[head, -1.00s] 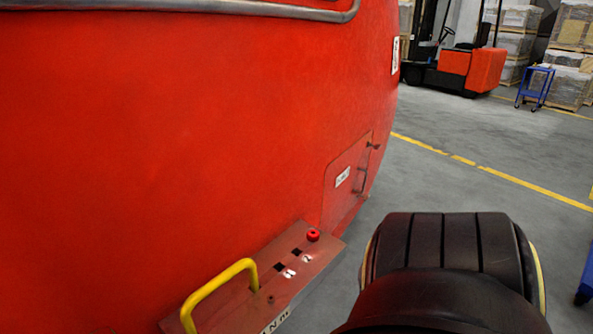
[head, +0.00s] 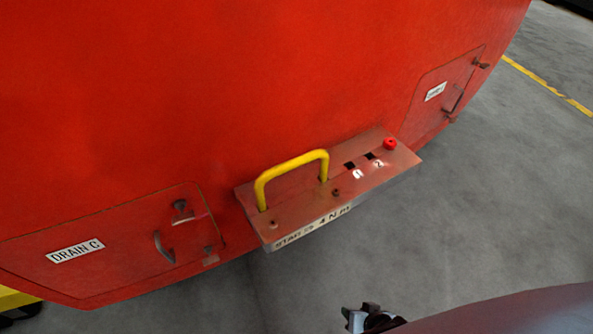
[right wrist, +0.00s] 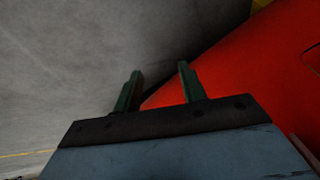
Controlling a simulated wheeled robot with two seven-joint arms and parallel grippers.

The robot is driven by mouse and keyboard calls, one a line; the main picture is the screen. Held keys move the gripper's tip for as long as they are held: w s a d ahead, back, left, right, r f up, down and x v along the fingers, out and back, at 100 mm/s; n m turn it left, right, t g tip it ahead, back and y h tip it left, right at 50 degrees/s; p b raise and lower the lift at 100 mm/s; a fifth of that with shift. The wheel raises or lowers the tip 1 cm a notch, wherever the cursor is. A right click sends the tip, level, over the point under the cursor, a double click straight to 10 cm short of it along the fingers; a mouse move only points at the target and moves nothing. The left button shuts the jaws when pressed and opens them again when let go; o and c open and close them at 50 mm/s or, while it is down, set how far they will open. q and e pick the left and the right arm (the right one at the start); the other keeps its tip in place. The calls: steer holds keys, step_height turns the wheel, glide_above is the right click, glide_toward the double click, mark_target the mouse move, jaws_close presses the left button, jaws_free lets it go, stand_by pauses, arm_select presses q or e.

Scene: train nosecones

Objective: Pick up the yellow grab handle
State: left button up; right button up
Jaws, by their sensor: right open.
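The yellow grab handle (head: 292,165) is an upright loop standing on a reddish metal shelf (head: 300,212) that juts out from the red nosecone. Both its ends meet the shelf, and nothing touches it. My right gripper (head: 362,316) shows at the bottom of the head view, below and to the right of the handle and well apart from it. In the right wrist view its two dark green fingers (right wrist: 158,88) are spread apart with nothing between them. The handle is not visible in the right wrist view. My left gripper is out of view.
The red nosecone (head: 200,90) fills the upper left. Two square holes, a red knob (head: 390,144) and small bolts sit on the shelf. A hatch marked DRAIN C (head: 110,245) is at left, another hatch (head: 445,95) at right. Grey floor (head: 470,210) is clear at right.

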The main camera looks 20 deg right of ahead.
steer(key=w+a+r+m+t+y, duration=0.15)
steer(key=w+r, duration=0.25)
steer(key=r, duration=0.4)
steer(key=w+a+r+m+t, duration=0.1)
steer(key=w+r+m+t, duration=0.15)
steer(key=w+r, duration=0.45)
steer(key=m+t+y+p, duration=0.2)
steer(key=m+t, duration=0.3)
steer(key=m, duration=0.1)
glide_toward(296, 166)
steer(key=x, duration=0.5)
steer(key=shift+w+d+f, duration=0.3)
steer(key=shift+w+f, duration=0.05)
steer(key=shift+f, duration=0.05)
steer(key=shift+a+r+x, duration=0.1)
steer(key=shift+a+x, duration=0.05)
steer(key=shift+x, duration=0.75)
steer(key=shift+a+r+x, duration=0.1)
steer(key=shift+x, duration=0.75)
steer(key=shift+a+r+x, duration=0.15)
steer(key=shift+x, duration=0.75)
steer(key=shift+s, duration=0.1)
jaws_close()
